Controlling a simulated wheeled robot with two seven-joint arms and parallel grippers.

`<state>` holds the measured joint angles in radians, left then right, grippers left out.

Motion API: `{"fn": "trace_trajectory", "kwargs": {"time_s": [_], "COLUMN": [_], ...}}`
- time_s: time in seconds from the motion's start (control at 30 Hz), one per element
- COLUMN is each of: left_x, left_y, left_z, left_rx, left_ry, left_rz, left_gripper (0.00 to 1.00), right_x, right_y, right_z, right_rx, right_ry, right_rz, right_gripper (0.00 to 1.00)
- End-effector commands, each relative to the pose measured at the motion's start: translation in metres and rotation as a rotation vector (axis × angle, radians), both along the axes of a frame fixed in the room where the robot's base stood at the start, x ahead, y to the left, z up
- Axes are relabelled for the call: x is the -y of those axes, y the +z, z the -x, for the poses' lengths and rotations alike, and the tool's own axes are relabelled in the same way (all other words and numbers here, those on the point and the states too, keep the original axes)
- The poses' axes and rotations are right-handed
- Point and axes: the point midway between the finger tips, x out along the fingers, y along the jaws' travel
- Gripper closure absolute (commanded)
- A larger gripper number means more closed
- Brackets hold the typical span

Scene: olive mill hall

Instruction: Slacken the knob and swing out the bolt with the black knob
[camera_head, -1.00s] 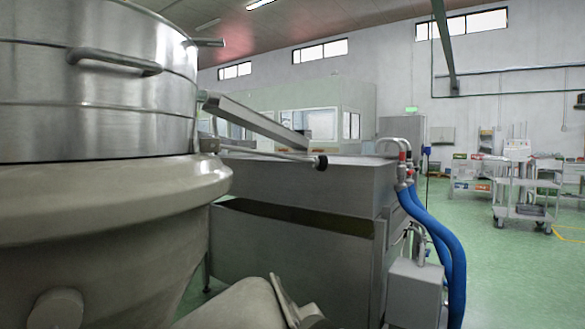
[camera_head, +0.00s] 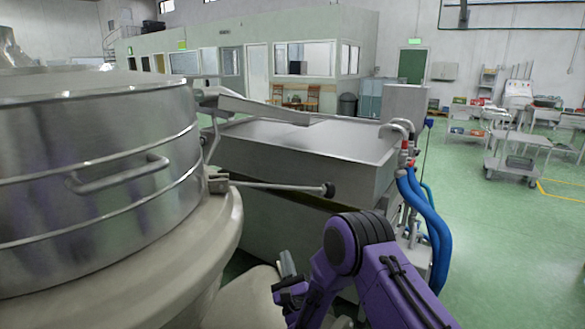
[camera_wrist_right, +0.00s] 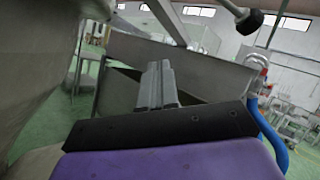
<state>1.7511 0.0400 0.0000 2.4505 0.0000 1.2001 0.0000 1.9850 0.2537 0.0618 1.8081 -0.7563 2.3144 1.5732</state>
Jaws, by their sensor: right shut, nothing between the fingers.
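The bolt (camera_head: 275,186) is a long thin rod with a black knob (camera_head: 328,189) at its free end. It sticks out to the right from a bracket (camera_head: 217,182) on the side of the round steel vessel (camera_head: 95,215). In the right wrist view the black knob (camera_wrist_right: 249,21) and rod show at the top, above and to the right of the fingers. My right gripper (camera_head: 286,262) is below the bolt, apart from it; in the wrist view its fingers (camera_wrist_right: 158,84) are shut together with nothing between them. My left gripper is not in view.
A steel tank (camera_head: 300,150) stands behind the bolt, with a sloping chute (camera_head: 255,108) above it. Blue hoses (camera_head: 425,215) hang at the tank's right end. Wheeled carts (camera_head: 518,155) stand far right on open green floor. A handle (camera_head: 120,175) juts from the vessel.

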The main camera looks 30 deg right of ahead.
Motion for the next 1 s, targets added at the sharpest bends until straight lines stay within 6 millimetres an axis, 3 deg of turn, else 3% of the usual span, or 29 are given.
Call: {"fn": "trace_trajectory", "kwargs": {"time_s": [0.03,0.07,0.23,0.43,0.8,1.0], "left_x": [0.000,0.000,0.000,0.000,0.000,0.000], "left_y": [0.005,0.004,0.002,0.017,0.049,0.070], "left_z": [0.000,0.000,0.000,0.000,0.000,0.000], "left_rx": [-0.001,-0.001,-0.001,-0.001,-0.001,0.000], "left_ry": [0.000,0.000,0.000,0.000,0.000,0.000], "left_rz": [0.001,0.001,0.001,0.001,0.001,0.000], "left_gripper": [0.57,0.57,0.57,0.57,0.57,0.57], "right_x": [0.006,0.009,0.019,0.030,0.062,0.067], "right_y": [0.020,0.027,0.039,0.056,0.100,0.129], "right_z": [-0.002,-0.001,0.002,-0.014,-0.072,-0.074], "right_rx": [0.137,0.207,0.413,0.434,0.430,0.428], "right_ry": [0.054,0.089,0.213,0.225,0.223,0.225], "right_rz": [-0.148,-0.230,-0.490,-0.520,-0.516,-0.517], "right_gripper": [1.00,1.00,1.00,1.00,1.00,1.00]}}
